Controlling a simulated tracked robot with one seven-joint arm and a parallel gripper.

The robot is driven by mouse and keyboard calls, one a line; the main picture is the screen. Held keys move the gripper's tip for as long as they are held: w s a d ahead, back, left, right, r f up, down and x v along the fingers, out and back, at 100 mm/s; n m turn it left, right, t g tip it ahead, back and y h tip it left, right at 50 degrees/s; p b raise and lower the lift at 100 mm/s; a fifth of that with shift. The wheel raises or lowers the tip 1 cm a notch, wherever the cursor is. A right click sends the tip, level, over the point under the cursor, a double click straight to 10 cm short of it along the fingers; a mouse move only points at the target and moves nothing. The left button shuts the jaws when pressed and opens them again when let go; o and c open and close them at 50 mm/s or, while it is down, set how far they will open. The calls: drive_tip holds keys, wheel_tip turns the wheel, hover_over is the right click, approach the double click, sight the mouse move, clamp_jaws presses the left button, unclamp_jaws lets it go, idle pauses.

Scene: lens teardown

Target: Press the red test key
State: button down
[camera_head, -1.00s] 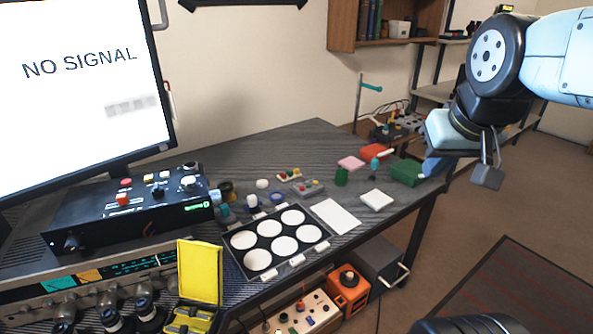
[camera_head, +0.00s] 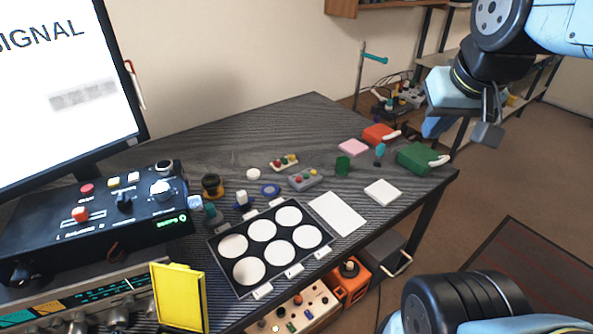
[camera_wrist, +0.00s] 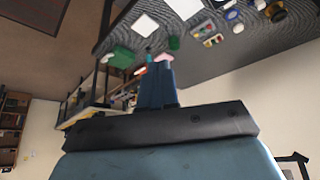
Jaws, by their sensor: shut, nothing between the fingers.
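A black control box (camera_head: 100,220) stands at the left below the monitor. Smaller red buttons show on the little grey keypad (camera_head: 305,178) and on a pale block (camera_head: 284,162) mid-table. My gripper (camera_head: 432,127) is raised near the table's far right corner, well away from the control box. In the wrist view its blue fingers (camera_wrist: 157,86) are together and empty.
The monitor (camera_head: 60,90) rises behind the control box. A black tray with white round wells (camera_head: 215,254), a yellow case (camera_head: 178,298), a white card (camera_head: 338,214) and a green box (camera_head: 415,158) crowd the table. The back middle of the table is clear.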

drive_tip(key=w+a+f+n+h, duration=0.1)
drive_tip(key=w+f+n, duration=0.3)
drive_tip(key=w, duration=0.8)
drive_tip(key=n+y, duration=0.8)
drive_tip(key=n, duration=0.6)
hover_over(300, 180)
wheel_tip(300, 180, down, 23)
drive_tip(key=shift+t, duration=0.4)
drive_tip(key=shift+f, duration=0.1)
drive_tip(key=shift+f, duration=4.3)
drive_tip(key=shift+f, duration=0.1)
drive_tip(key=shift+f, duration=0.25)
